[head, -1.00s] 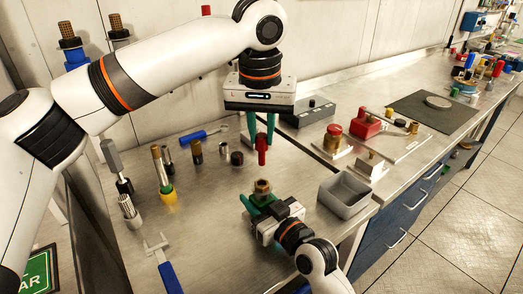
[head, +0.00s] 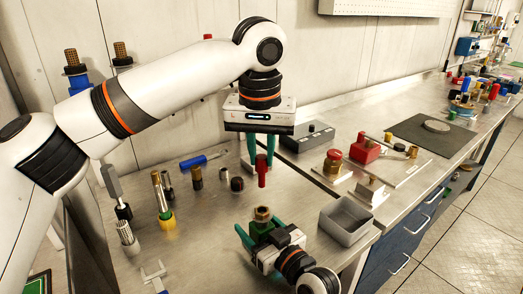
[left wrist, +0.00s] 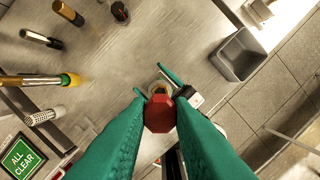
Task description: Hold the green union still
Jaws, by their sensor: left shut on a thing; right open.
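The green union (head: 262,226), with a brass-brown hexagonal top (head: 262,213), stands upright on the bench. My right gripper (head: 262,232) is low at the bench, open, with its teal fingers around the union. Whether either finger touches it, I cannot tell. My left gripper (head: 261,158) is shut on a red tool (head: 262,173) that hangs upright behind the union in the head view. In the left wrist view, the red tool's hexagonal end (left wrist: 159,114) sits between the teal fingers and hides most of the union.
A grey open bin (head: 347,222) stands right of the union. Several cylindrical parts, a blue-handled tool (head: 196,161) and a caliper (head: 154,276) lie or stand to the left. A red-knobbed fixture (head: 333,160) is behind the bin. Bare bench lies left of the union.

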